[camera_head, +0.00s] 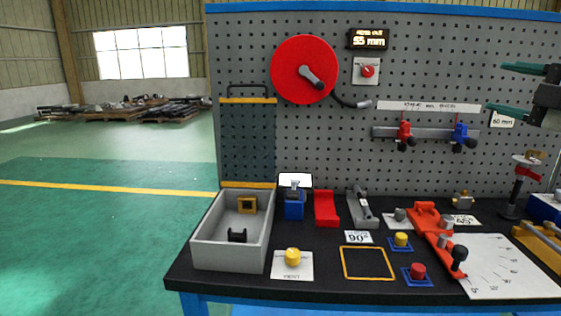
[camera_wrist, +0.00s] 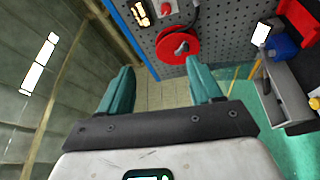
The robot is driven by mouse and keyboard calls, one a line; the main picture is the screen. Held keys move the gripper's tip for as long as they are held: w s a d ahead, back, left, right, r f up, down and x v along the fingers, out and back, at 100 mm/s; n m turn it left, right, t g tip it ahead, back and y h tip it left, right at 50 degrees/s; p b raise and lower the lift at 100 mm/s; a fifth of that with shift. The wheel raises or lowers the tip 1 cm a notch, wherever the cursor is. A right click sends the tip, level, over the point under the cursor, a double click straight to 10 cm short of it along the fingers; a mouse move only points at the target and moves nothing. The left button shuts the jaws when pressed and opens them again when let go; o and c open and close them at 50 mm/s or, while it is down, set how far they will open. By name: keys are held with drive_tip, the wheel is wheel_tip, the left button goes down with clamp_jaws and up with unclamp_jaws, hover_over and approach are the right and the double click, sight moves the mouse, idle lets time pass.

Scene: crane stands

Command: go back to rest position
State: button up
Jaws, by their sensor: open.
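My gripper (camera_head: 516,88) shows at the right edge of the head view, raised in front of the grey pegboard. Its two green fingers are spread apart, with nothing between them. In the wrist view my gripper (camera_wrist: 158,90) also shows open and empty. Beyond its fingers I see the floor, the wall and the pegboard's side edge. The rest of my arm is mostly outside the head view.
The black workbench (camera_head: 335,286) holds a grey tray (camera_head: 206,250), a red angled fixture (camera_head: 432,224) and several small parts. The pegboard (camera_head: 430,75) behind carries a red disc (camera_head: 290,58) and a rail (camera_head: 433,132) with red and blue clamps. Open floor lies left.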

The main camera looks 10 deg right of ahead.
drive_tip(key=s+a+f+m+g+p, duration=0.1)
drive_tip(key=a+f+m+g+p, duration=0.45)
drive_tip(key=f, duration=1.15)
drive_tip(key=s+a+f+m+g+b, duration=0.15)
drive_tip(key=a+f+m, duration=0.7)
drive_tip(key=f, duration=0.85)
drive_tip(key=s+a+f+m+g+p, duration=0.1)
drive_tip(key=s+a+f+g+p, duration=0.2)
drive_tip(key=s+f, duration=0.5)
drive_tip(key=s+a+f+m+g, duration=0.1)
drive_tip(key=s+a+f+g, duration=0.2)
drive_tip(key=s+a+f, duration=0.4)
drive_tip(key=s+d+f+m+g+h+p, duration=0.1)
drive_tip(key=s+f+g, duration=0.1)
drive_tip(key=s, duration=0.6)
drive_tip(key=s+d+f+m+g+h, duration=0.1)
drive_tip(key=s+f+g, duration=0.1)
drive_tip(key=s, duration=0.6)
drive_tip(key=shift+s+f+g+p, duration=0.35)
drive_tip(key=shift+s+f+g, duration=0.05)
